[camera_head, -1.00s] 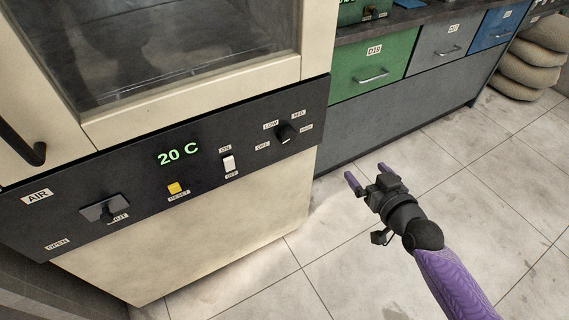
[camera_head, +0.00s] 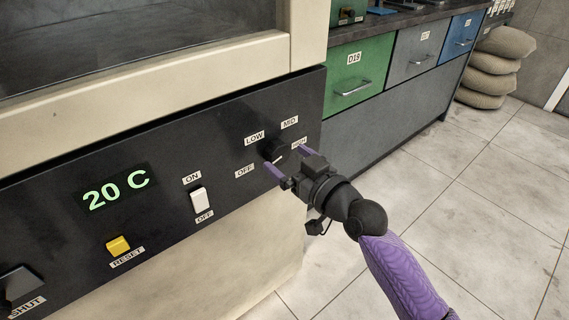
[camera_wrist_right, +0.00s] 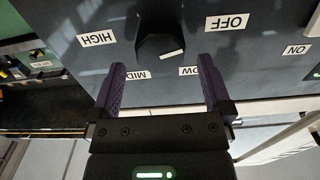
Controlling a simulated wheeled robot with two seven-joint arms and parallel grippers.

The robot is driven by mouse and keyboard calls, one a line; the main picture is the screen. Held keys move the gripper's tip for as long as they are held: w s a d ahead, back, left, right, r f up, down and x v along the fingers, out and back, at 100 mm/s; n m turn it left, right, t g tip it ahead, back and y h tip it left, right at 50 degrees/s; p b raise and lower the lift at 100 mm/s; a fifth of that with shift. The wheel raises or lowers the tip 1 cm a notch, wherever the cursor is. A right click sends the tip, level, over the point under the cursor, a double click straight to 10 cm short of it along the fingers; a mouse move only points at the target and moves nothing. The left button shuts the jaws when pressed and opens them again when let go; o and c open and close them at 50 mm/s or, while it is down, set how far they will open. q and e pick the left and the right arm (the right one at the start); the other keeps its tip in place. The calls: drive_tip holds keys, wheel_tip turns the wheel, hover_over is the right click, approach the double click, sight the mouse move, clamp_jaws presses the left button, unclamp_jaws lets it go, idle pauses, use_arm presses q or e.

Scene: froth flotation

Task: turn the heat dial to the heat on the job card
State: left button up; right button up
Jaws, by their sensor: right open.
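The black heat dial (camera_head: 272,149) is at the right end of the dark control panel, with OFF, LOW, MID and HIGH labels around it. In the right wrist view the dial (camera_wrist_right: 155,42) shows a white mark on its lower right edge; I cannot tell for sure which label it points at. My right gripper (camera_head: 288,160) is open, its purple fingers pointing at the dial. In the wrist view the fingertips (camera_wrist_right: 162,66) are spread wide below the dial, with no contact visible. My left gripper and the job card are not in view.
The panel also has a green 20 C display (camera_head: 115,188), a white ON/OFF switch (camera_head: 198,200) and a yellow RESET button (camera_head: 118,245). A glass-fronted chamber is above. Drawers (camera_head: 353,75) stand right, sacks (camera_head: 497,68) beyond. The floor at right is clear.

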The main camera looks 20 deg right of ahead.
drive_tip(key=shift+w+a, duration=0.2)
drive_tip(key=shift+w, duration=0.35)
drive_tip(key=c, duration=1.2)
drive_tip(key=shift+c, duration=0.2)
